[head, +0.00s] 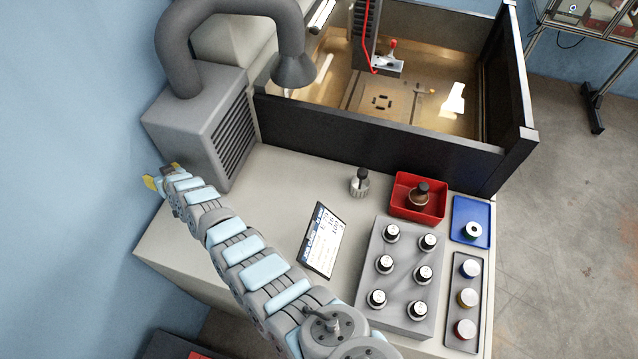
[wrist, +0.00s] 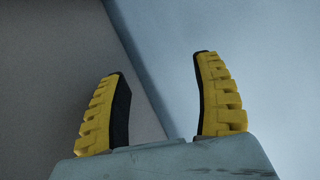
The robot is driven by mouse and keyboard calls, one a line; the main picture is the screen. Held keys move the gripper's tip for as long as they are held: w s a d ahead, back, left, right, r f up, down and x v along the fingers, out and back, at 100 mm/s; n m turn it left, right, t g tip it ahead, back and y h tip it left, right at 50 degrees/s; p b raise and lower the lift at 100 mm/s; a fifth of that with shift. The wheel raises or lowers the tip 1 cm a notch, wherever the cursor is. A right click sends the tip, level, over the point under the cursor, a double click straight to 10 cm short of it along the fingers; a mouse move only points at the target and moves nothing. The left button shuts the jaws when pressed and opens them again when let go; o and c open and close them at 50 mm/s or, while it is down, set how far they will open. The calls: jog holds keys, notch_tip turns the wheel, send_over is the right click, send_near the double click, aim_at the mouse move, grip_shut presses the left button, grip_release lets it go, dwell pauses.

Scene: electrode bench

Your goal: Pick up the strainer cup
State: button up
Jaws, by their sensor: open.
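A small silver cup with ribbed or slotted sides and a black knob (head: 360,184) stands upright on the bench, left of the red tray. It looks most like the strainer cup, but its details are too small to be sure. My gripper (head: 154,182) is at the far left of the bench, beside the grey box unit and well away from the cup. In the wrist view my gripper (wrist: 160,95) has its two yellow, black-lined fingers spread apart with nothing between them. The cup is not in the wrist view.
A red tray (head: 405,208) holds a copper-coloured, black-knobbed piece (head: 420,194). A blue tray (head: 468,238), a grey block with several capped pieces (head: 402,262), a dark rack (head: 459,332) and a tilted sheet (head: 324,240) share the bench. A dark-walled enclosure (head: 370,136) stands behind.

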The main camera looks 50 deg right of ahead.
jog(key=g+y, duration=0.1)
jog(key=g, duration=0.1)
notch_tip(320, 180, up, 11)
jog(key=m+g+b, duration=0.1)
jog(key=g+b, duration=0.3)
jog(key=g, duration=0.6)
send_over(362, 177)
jog(key=d, duration=0.2)
jog(key=f, duration=1)
jog(key=shift+w+a+f+p, duration=0.2)
jog(key=shift+w+a+p, duration=0.05)
jog(key=shift+w+p, duration=0.1)
jog(key=shift+s+f, duration=0.1)
jog(key=shift+f, duration=0.6)
jog(key=shift+a+f, duration=0.15)
jog(key=shift+f, duration=2.5)
